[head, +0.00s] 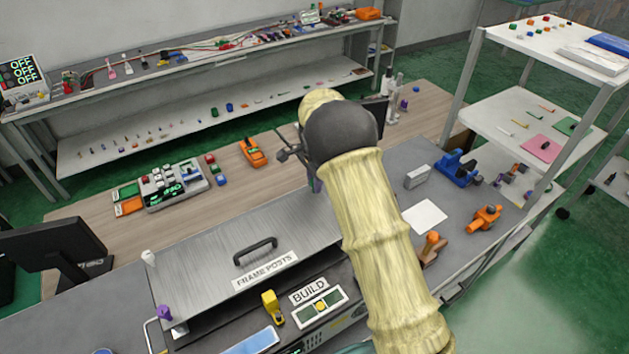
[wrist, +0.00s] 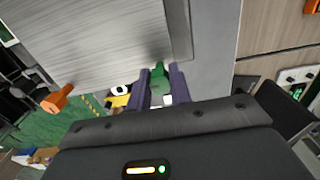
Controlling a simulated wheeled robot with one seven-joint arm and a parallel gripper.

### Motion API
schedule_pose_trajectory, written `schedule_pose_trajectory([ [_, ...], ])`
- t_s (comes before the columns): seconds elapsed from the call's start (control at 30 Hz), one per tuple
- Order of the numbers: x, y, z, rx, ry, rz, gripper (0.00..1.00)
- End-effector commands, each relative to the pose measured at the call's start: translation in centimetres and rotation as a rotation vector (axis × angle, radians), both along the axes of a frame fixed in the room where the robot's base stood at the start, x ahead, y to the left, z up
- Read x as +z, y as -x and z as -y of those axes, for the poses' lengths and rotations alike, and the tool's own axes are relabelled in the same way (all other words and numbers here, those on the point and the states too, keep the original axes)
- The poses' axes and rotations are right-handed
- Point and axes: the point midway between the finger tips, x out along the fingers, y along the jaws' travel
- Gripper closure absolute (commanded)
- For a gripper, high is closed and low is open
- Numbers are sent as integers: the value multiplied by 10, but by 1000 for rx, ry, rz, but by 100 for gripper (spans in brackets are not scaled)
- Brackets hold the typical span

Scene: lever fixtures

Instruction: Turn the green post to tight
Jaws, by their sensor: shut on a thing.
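In the wrist view, the green post (wrist: 159,73) stands between the two purple-grey fingers of my gripper (wrist: 161,88), which are shut on it. The post is beside the edge of a brushed metal plate (wrist: 110,40). Its lower part and any tight mark are hidden, so I cannot tell how far it is turned. In the head view, my arm covers most of the gripper and the post. The metal plate (head: 200,255) bears a FRAME POSTS label (head: 265,270) and a dark handle.
A purple-topped post (head: 164,313) and a white post (head: 148,258) stand at the plate's left side. A yellow fixture (head: 272,309) and a BUILD label (head: 309,290) are in front. Orange fixtures (head: 484,219) and a blue one (head: 457,168) stand to the right. A monitor (head: 55,255) is at left.

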Motion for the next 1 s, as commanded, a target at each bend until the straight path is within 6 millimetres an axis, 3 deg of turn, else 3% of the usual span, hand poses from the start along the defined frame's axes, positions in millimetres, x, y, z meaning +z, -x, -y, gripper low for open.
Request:
schedule_pose_trajectory([
  [0.33, 3, -3, 0, -7, -2, 10, 100],
  [0.37, 3, -3, 0, -7, -2, 10, 78],
  [0.47, 3, -2, 0, -6, -2, 8, 58],
  [0.8, 3, -1, 0, -4, -1, 3, 58],
  [1.0, 20, -1, 0, -4, -1, 5, 58],
])
